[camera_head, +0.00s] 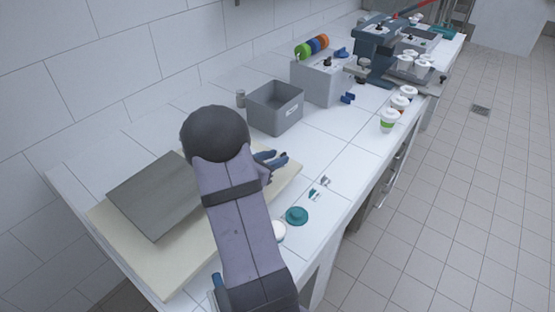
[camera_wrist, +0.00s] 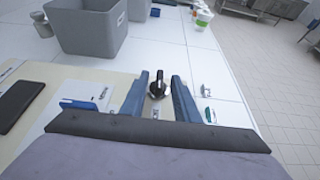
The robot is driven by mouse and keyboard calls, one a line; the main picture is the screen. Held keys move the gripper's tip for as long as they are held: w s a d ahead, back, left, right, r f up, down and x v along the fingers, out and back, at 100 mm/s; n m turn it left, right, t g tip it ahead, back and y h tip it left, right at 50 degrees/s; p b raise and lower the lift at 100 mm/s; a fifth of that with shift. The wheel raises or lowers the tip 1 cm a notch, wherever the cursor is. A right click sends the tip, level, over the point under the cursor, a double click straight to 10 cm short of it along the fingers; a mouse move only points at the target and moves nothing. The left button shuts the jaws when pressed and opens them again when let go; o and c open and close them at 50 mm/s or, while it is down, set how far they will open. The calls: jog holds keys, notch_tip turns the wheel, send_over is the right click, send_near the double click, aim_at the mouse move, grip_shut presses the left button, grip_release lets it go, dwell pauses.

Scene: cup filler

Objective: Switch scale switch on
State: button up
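A black rotary knob with a pale pointer (camera_wrist: 157,88), which looks like the scale switch, sits between my gripper's fingers in the wrist view. A small pale label lies just below it. My gripper (camera_wrist: 161,78) is open, its two blue fingers on either side of the knob; I cannot tell whether they touch it. In the head view my gripper (camera_head: 272,160) is over the right edge of a cream board, and the knob is hidden. A flat grey plate (camera_head: 155,198), perhaps the scale, lies on the cream board (camera_head: 172,283).
A grey open bin (camera_head: 275,112) stands just beyond my gripper. A teal disc (camera_head: 297,215) and small grey pieces (camera_head: 319,187) lie near the front edge. Lidded cups (camera_head: 389,121) and a machine (camera_head: 375,55) stand farther back.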

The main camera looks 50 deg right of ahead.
jog(key=shift+d+f, duration=0.2)
jog(key=shift+d, duration=0.4)
grip_shut()
jog(key=shift+w+m+g, duration=0.1)
jog(key=shift+m+g, duration=0.3)
jog(key=shift+g, duration=0.1)
jog(key=m+g, duration=0.3)
jog(key=shift+w+g+y+p, duration=0.3)
jog(key=shift+g+y+p, duration=0.05)
jog(key=shift+g+y, duration=0.05)
jog(key=m+g+y, duration=0.1)
jog(key=m, duration=0.1)
jog(key=m+g+y+b, duration=0.1)
jog(key=g, duration=0.1)
jog(key=shift+w+d+f+m, duration=0.15)
jog(key=shift+w+d+m, duration=0.05)
jog(key=shift+m, duration=0.2)
jog(key=shift+m+g+y, duration=0.3)
jog(key=shift+m+g, duration=0.1)
jog(key=shift+g, duration=0.2)
jog(key=shift+m+g+y, duration=0.3)
jog(key=shift+m+g, duration=0.1)
